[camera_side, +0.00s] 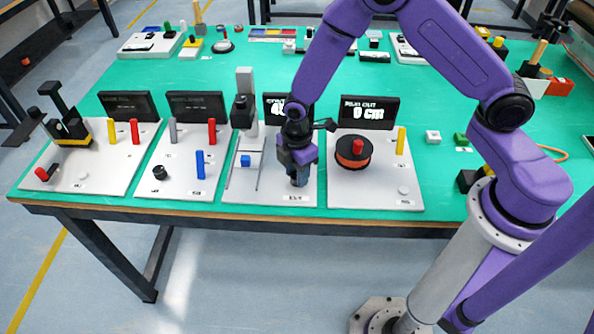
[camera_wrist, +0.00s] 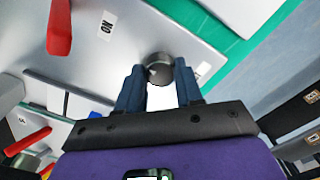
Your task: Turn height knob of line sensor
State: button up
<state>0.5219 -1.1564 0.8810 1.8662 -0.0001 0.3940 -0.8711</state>
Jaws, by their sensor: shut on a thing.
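My gripper (camera_side: 298,181) points straight down over the front right of the third board (camera_side: 273,193). In the wrist view, its two blue fingers (camera_wrist: 158,84) are shut on a round dark knob (camera_wrist: 159,60) with a grey top. In the side view the fingers hide this knob. The same board bears a grey column (camera_side: 245,92) with a black sensor head (camera_side: 242,113), and a small blue block (camera_side: 245,160) between two rails. The board's screen (camera_side: 272,104) is partly hidden behind my arm.
To the right, a board (camera_side: 380,195) holds an orange-black reel (camera_side: 353,152), a yellow post (camera_side: 401,141) and a screen (camera_side: 368,112). To the left, a board (camera_side: 185,190) has a blue lever (camera_side: 200,164) and a black knob (camera_side: 159,172). The green table behind has free room.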

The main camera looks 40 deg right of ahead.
jog(key=m, duration=0.5)
jog(key=shift+m, duration=0.3)
jog(key=m, duration=0.5)
jog(key=shift+m, duration=0.3)
jog(key=o, duration=1)
jog(key=shift+o, duration=0.2)
jog(key=shift+r, duration=0.1)
notch_tip(320, 180, up, 17)
jog(key=shift+r, duration=0.1)
